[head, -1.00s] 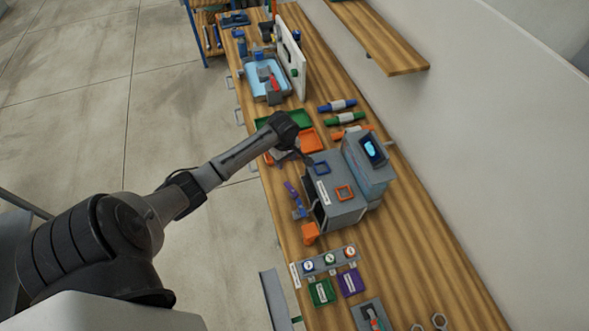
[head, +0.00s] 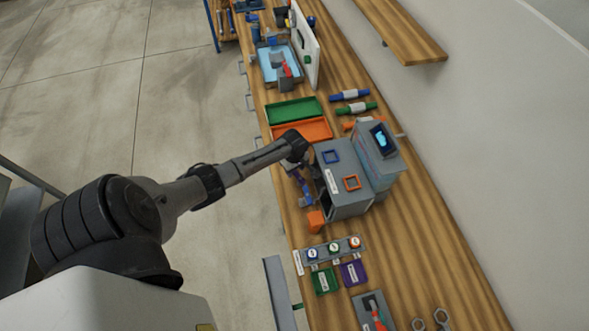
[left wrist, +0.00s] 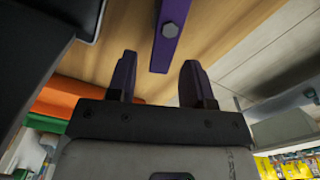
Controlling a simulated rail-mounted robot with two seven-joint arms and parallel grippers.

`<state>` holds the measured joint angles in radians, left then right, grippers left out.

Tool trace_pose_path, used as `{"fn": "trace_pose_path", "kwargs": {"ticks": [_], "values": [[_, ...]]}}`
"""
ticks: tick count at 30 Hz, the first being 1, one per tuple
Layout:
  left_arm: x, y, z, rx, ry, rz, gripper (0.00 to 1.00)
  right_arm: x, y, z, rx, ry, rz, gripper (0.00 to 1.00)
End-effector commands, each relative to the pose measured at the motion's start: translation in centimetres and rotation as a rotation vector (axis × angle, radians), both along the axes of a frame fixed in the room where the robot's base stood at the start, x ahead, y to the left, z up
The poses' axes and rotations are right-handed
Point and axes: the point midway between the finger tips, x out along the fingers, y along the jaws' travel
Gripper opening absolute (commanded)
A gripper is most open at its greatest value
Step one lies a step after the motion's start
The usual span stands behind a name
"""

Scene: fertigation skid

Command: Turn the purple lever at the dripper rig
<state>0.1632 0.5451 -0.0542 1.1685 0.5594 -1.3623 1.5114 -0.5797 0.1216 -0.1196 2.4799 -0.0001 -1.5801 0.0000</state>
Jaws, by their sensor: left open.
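The purple lever (head: 301,184) shows at the left side of the grey dripper rig (head: 345,204) in the head view. In the left wrist view the purple lever (left wrist: 170,34) hangs down from the top edge with a bolt head on it. Its lower end lies between the lines of the two fingers, just beyond the tips. My left gripper (left wrist: 158,72) is open, with nothing held between its fingers. In the head view its wrist is beside the rig near the lever, and its fingers are hard to make out. My right gripper is out of view.
A green tray (head: 294,111) and an orange tray (head: 303,130) lie behind my left wrist. An orange block (head: 316,221) sits in front of the lever. A button panel (head: 332,250) stands nearer on the bench. Bench right of the rig is clear.

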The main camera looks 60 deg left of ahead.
Motion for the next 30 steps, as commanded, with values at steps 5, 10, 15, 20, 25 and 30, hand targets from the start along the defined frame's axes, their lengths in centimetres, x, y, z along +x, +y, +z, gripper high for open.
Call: {"fn": "trace_pose_path", "kwargs": {"ticks": [5,10,15,20,25,30], "values": [[0.0,-0.01,-0.27,0.0,0.0,-0.001,0.47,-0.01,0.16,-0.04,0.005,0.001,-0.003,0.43],[0.0,-0.01,-0.26,0.0,0.0,-0.001,0.47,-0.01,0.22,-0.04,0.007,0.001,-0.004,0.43],[-0.01,-0.01,-0.26,0.0,0.0,0.0,0.32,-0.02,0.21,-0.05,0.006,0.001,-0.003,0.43],[-0.02,-0.01,-0.26,0.0,0.0,0.0,0.17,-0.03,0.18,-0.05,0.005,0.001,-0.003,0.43],[-0.02,-0.01,-0.26,0.0,0.0,0.0,0.01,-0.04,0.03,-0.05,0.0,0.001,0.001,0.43],[0.11,-0.02,-0.07,-0.001,0.001,-0.026,0.0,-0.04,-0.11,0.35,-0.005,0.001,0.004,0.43]]}}
